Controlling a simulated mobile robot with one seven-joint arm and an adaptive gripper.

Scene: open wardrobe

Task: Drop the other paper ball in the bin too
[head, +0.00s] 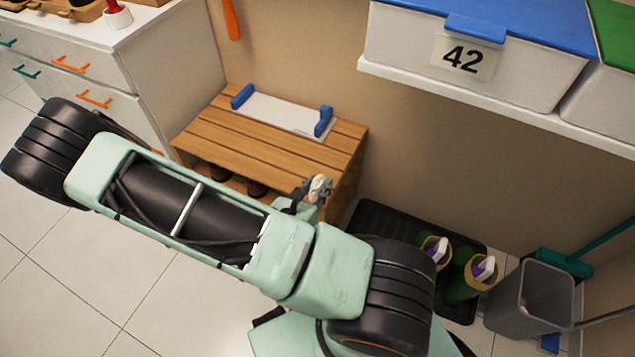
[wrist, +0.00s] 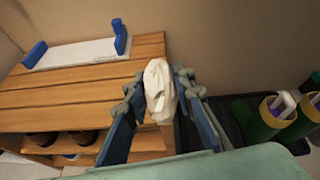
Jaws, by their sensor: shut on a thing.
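My gripper (head: 315,190) is shut on a crumpled white paper ball (head: 319,186) near the right front corner of the wooden bench. In the wrist view the paper ball (wrist: 160,90) sits between the two fingers of my gripper (wrist: 162,92). The grey bin (head: 519,297) stands on the floor at the lower right of the head view, well to the right of my gripper. The inside of the bin is mostly hidden by its near wall. The bin does not show in the wrist view.
A slatted wooden bench (head: 270,148) carries a white tray with blue ends (head: 280,113). Green boots (head: 465,285) stand on a black mat (head: 385,220) between the bench and bin. A shelf (head: 500,105) with a box marked 42 (head: 470,55) overhangs at upper right.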

